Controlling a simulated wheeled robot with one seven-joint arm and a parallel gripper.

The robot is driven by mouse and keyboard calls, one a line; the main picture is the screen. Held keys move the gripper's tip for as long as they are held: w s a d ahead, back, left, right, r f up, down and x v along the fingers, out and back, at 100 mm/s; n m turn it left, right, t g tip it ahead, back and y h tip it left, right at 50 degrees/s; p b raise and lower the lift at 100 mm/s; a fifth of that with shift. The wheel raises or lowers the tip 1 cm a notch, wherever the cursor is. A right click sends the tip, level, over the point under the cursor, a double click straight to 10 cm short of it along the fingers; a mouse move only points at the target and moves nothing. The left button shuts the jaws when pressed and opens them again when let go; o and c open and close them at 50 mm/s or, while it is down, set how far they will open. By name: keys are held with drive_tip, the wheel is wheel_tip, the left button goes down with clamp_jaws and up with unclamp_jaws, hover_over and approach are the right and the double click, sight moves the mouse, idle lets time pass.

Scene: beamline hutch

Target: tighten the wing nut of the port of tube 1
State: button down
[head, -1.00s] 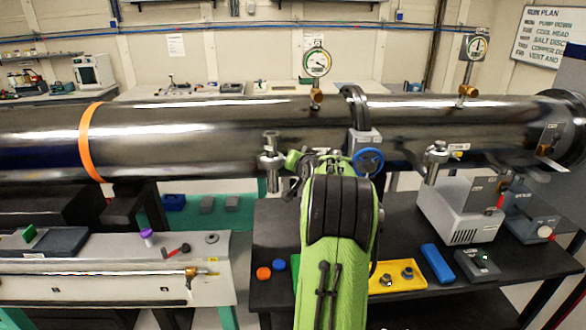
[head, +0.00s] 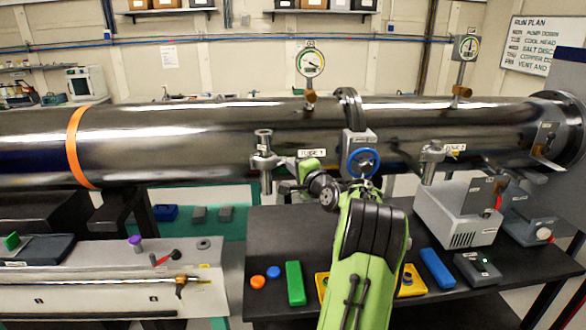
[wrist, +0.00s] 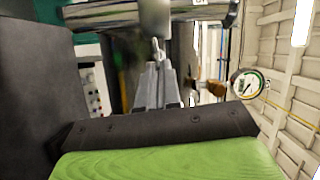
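The port of tube 1 (head: 264,142) is a silver upright stub with a clamp, left of the "TUBE 1" label (head: 311,153), in front of the long dark tube (head: 200,135). My gripper (head: 287,187) reaches left toward the port's lower part; its fingertips are small and partly hidden there. In the wrist view my grey fingers (wrist: 157,72) lie close together and point at a small silver wing nut (wrist: 157,47) just below the round metal port body (wrist: 155,18). The tips are at or very near the nut; whether they grip it is unclear.
A blue handwheel valve (head: 362,163) stands right of my wrist. A second port (head: 432,155) is farther right. The black bench (head: 262,302) below holds a green block (head: 295,283), a yellow tray (head: 322,286) and a grey box (head: 458,213). A gauge (head: 311,63) rises above the tube.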

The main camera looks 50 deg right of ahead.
drive_tip(key=shift+w+a+f+m+t+h+b, duration=0.15)
drive_tip(key=shift+f+m+t+h, duration=0.2)
drive_tip(key=shift+m, duration=1.05)
drive_tip(key=shift+s+d+f+m+t+h+b, duration=0.1)
drive_tip(key=shift+f+m+t+h+b, duration=0.25)
drive_tip(key=shift+m, duration=1.05)
drive_tip(key=shift+w+a+f+m+t+h, duration=0.15)
drive_tip(key=shift+f+m+h, duration=0.3)
drive_tip(key=shift+m, duration=0.95)
drive_tip(key=shift+r, duration=0.1)
drive_tip(key=c, duration=1.6)
unclamp_jaws()
drive_tip(key=shift+r, duration=0.1)
drive_tip(key=shift+s, duration=0.1)
drive_tip(key=b+v, duration=0.5)
drive_tip(key=v, duration=1)
drive_tip(key=shift+s+a+f, duration=0.15)
drive_tip(key=shift+s+f, duration=0.05)
drive_tip(key=shift+f, duration=0.1)
